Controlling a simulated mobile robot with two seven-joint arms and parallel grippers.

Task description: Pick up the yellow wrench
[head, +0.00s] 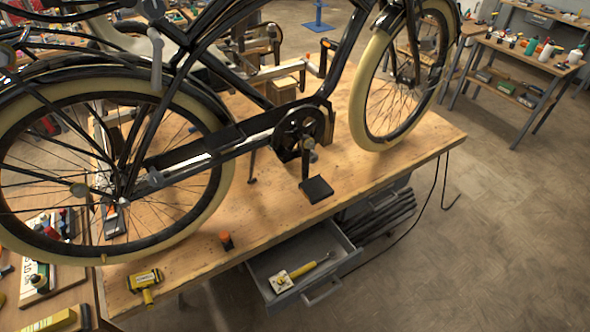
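A long tool with a yellow handle and a grey metal end, which looks like the yellow wrench (312,267), lies in an open grey drawer (340,261) under the front edge of the workbench. One end lies at or against a small pale piece with yellow on it (281,281) in the same drawer; I cannot tell whether they touch. The tool is too small to make out its jaw shape. Neither of my grippers shows in the head view.
A black cable hangs at right; the floor (450,260) there is clear.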

